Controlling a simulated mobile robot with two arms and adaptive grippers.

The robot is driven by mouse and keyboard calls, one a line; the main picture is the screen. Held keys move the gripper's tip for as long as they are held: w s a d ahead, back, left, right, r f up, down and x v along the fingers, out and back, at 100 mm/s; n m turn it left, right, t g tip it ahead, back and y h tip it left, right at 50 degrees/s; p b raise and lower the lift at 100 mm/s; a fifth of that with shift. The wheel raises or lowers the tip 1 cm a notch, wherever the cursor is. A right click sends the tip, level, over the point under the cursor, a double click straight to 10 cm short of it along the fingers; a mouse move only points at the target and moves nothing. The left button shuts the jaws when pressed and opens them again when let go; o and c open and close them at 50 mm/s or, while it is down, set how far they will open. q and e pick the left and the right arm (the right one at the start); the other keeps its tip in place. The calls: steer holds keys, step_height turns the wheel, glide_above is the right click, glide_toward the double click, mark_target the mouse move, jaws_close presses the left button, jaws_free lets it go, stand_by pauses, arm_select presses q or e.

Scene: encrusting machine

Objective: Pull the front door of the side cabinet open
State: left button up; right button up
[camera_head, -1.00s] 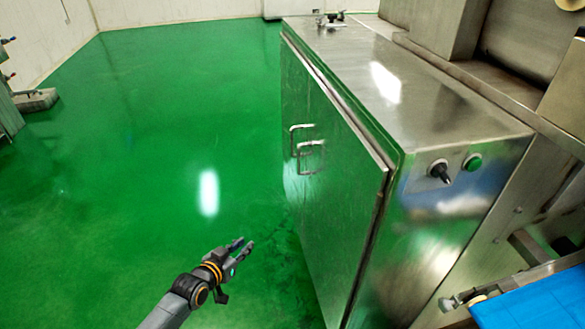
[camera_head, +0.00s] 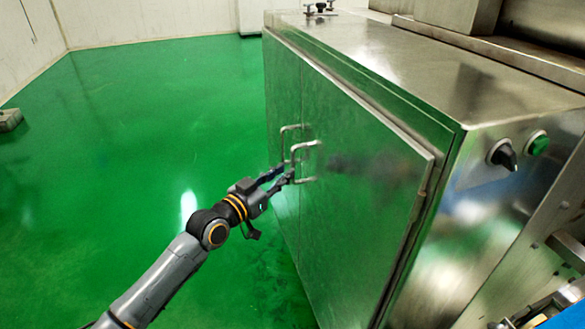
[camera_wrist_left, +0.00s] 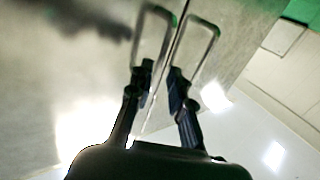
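The side cabinet (camera_head: 472,190) is brushed steel, with two doors meeting at a vertical seam. The nearer, front door (camera_head: 355,215) looks shut or nearly flush. Its bar handle (camera_head: 306,146) is beside the seam, and the far door's handle (camera_head: 287,129) is just behind it. My left gripper (camera_head: 283,174) is at the lower end of these handles, its two fingers apart. In the left wrist view the open fingers (camera_wrist_left: 162,74) point at the seam and both handles (camera_wrist_left: 203,45). I cannot tell whether they touch a handle. My right gripper is not in view.
A black knob (camera_head: 503,155) and a green button (camera_head: 537,144) are on the cabinet's near end. Small fittings (camera_head: 318,7) stand on its far top. The green floor (camera_head: 130,130) left of the doors is largely clear.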

mark_target(293, 166)
arm_select(q)
steer(key=x, duration=0.4)
steer(key=shift+w+d+b, duration=0.3)
steer(key=shift+b, duration=0.1)
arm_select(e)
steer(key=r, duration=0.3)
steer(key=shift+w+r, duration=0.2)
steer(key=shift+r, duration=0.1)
arm_select(q)
jaws_close()
